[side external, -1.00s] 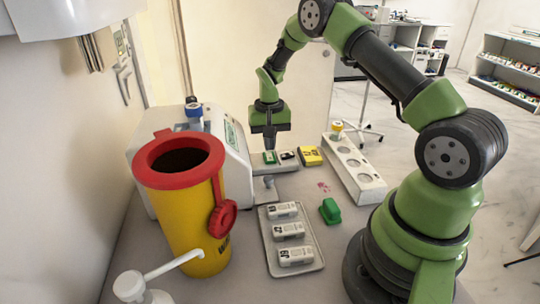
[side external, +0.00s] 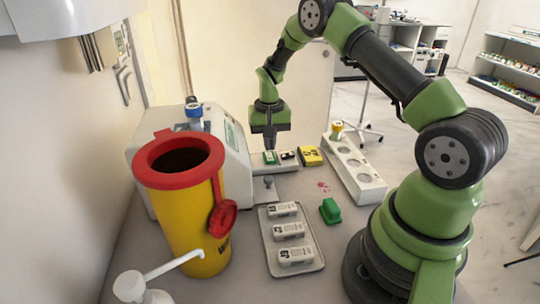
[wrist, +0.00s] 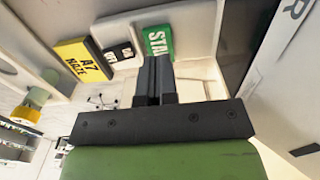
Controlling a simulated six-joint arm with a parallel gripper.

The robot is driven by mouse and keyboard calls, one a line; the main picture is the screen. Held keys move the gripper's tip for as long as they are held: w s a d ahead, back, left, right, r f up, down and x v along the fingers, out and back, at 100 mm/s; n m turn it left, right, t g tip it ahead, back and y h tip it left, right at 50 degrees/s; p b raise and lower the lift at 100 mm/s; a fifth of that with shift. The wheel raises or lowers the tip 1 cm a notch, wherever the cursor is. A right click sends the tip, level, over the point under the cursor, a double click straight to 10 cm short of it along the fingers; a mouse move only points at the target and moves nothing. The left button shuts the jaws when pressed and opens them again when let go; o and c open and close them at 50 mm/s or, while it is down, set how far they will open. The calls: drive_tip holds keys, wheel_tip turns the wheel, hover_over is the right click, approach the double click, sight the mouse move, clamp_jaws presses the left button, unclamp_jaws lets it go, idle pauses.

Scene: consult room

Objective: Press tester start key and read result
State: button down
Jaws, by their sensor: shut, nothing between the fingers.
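The tester (side external: 150,150) is a white machine at the back left, partly hidden by the yellow bin. A green key (side external: 270,157) sits on its low front ledge beside a small black key (side external: 288,155). In the wrist view the green key (wrist: 159,40) shows the letters "STA", the rest hidden by my fingers. My gripper (side external: 269,148) points down, shut and empty, just over the green key. In the wrist view my fingertips (wrist: 153,62) overlap its lower edge; I cannot tell whether they touch it. No result is readable.
A yellow block (side external: 310,156) lies right of the keys; a white rack (side external: 355,172) with round wells stands beyond it. A tray (side external: 268,249) with white packs, a green object (side external: 330,211) and a red-rimmed yellow bin (side external: 190,225) stand nearer.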

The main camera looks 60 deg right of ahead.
sight(269, 156)
drive_tip(key=shift+f, duration=1.3)
drive_tip(key=shift+r, duration=3.5)
